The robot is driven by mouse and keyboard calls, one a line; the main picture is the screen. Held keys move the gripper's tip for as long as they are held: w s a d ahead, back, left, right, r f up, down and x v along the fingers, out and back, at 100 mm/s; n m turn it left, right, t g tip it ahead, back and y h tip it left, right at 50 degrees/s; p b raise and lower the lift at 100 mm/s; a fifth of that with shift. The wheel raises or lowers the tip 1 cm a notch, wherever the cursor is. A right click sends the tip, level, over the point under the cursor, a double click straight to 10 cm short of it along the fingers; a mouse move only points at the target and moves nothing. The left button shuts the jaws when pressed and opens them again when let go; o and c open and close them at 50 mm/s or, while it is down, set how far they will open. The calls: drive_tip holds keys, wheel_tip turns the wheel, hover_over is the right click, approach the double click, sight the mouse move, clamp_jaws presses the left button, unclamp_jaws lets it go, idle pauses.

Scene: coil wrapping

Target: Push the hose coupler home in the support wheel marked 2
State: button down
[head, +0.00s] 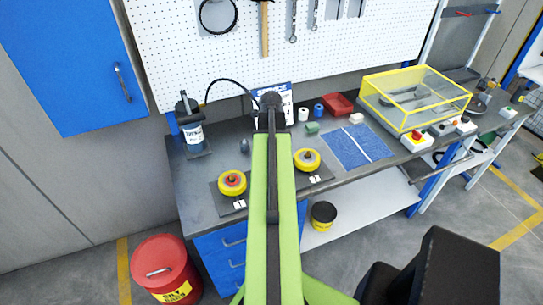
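Two yellow support wheels sit on dark plates near the bench's front edge. The left wheel (232,183) has a red ring around its centre, and the right wheel (307,160) has a darker centre. Each has a small white label in front of it, too small to read, so I cannot tell which is marked 2. I cannot make out the hose coupler for sure. A black hose (228,82) arches from the dispenser at the back left toward my arm. My green arm reaches over the bench between the wheels. My gripper is not visible, and the arm covers what lies behind it.
A dispenser with a blue-labelled container (194,134) stands at the back left of the bench (205,215). A red tray (338,104), blue mat (358,146) and yellow-framed clear cover (415,96) are to the right. A red bin (165,268) stands on the floor.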

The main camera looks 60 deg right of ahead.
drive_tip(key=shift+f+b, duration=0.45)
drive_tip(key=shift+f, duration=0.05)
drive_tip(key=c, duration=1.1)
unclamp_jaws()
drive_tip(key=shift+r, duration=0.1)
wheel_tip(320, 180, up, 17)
drive_tip(key=p, duration=1.7)
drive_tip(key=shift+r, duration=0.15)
